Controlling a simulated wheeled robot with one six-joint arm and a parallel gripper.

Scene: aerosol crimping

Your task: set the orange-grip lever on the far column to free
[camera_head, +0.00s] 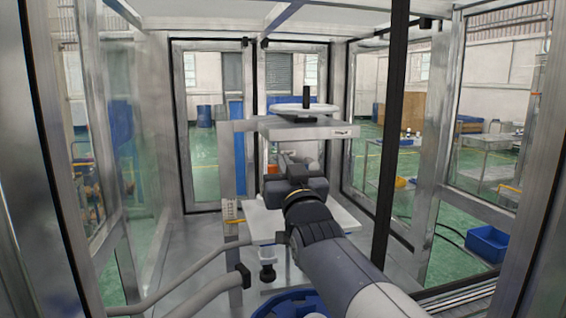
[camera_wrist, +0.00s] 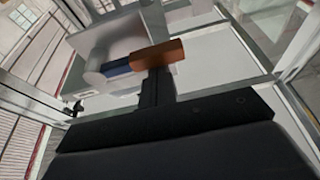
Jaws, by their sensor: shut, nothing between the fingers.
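The lever's orange grip (camera_wrist: 160,54) shows in the wrist view as a short cylinder joined to a dark blue rod (camera_wrist: 117,67) and a rounded grey hub (camera_wrist: 94,77) on the left. My gripper (camera_wrist: 156,82) is shut and empty. Its dark fingers reach up to the lower edge of the grip in that picture; I cannot tell whether they touch it. In the head view a small orange patch (camera_head: 272,169) shows beside my wrist, probably the same grip. My arm hides the fingertips and most of the lever there.
A grey press frame with a top plate (camera_head: 290,128) and a white handwheel (camera_head: 304,110) stands around my wrist. A white table plate (camera_head: 262,226) lies below. Grey hoses (camera_head: 195,268) run at the lower left. A blue bin (camera_head: 284,305) sits low in front. Glazed enclosure walls surround everything.

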